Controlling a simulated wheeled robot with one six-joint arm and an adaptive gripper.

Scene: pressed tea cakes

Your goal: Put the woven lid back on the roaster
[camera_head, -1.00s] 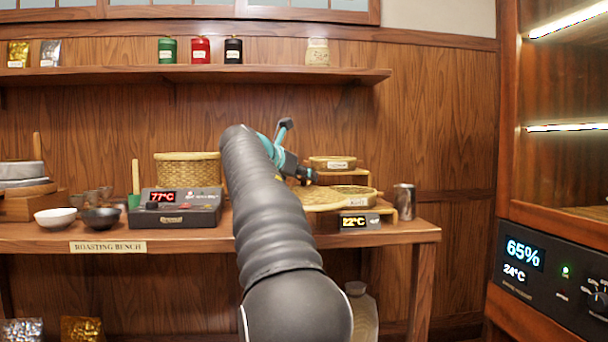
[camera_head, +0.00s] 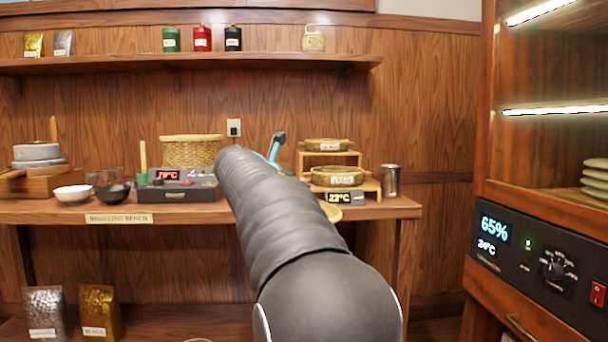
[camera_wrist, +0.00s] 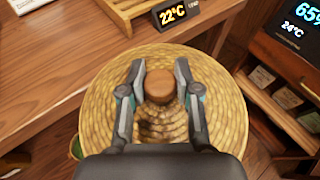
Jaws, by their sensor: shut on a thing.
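The round woven lid (camera_wrist: 100,110) with a brown wooden knob (camera_wrist: 160,86) fills the middle of the wrist view. My gripper (camera_wrist: 160,78) is shut on the knob, one finger on each side. In the head view only a sliver of the lid (camera_head: 331,212) shows beside my arm, near the bench's front edge; my gripper is mostly hidden behind the arm. The roaster is a woven drum (camera_head: 190,150) behind or on a dark heater base (camera_head: 178,191) reading about 79°C, left of my arm. Its right side is close to my arm, and its inside cannot be seen.
The bench (camera_head: 200,211) holds bowls and stone discs at left. At right are a small stand with round wooden trays (camera_head: 335,176), a 22°C display (camera_head: 340,197) and a metal cup (camera_head: 390,180). A lit cabinet (camera_head: 540,230) stands at right.

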